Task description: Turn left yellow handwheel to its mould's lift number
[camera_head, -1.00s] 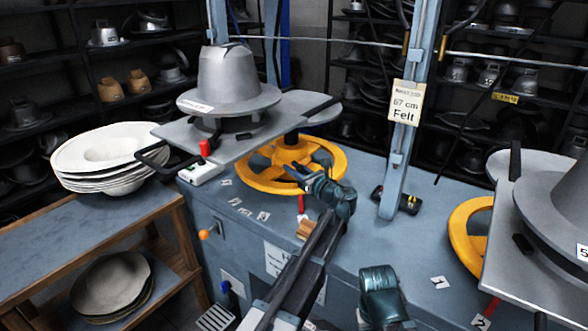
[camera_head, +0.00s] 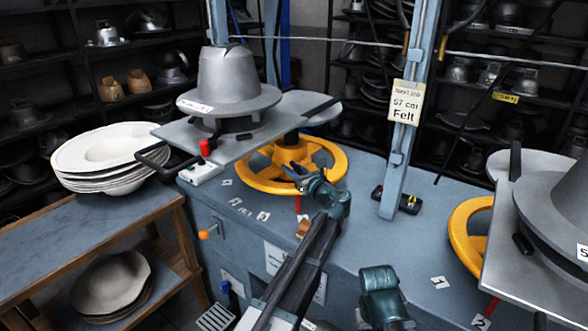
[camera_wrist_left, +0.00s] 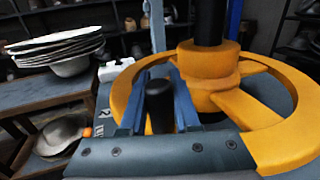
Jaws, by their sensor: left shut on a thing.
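The left yellow handwheel (camera_head: 262,180) lies flat on the blue-grey press bench, under the left plate with a grey hat mould (camera_head: 228,82). A small label on the mould's brim is too small to read. My left gripper (camera_head: 297,173) reaches the wheel's near right side. In the left wrist view, its blue fingers (camera_wrist_left: 158,104) are shut on an upright black knob (camera_wrist_left: 160,106) beside the wheel's hub. Numbered white tags (camera_head: 236,202) lie on the bench around the wheel, mostly unreadable. A red pointer (camera_head: 298,204) stands at its front. My right gripper's fingers are not in view.
A sign (camera_head: 406,101) on the post reads "57 cm Felt". A second yellow handwheel (camera_head: 462,238) and mould plate (camera_head: 505,270) stand at the right. White hat bodies (camera_head: 112,160) are stacked on a wooden table at left. The bench middle is mostly clear.

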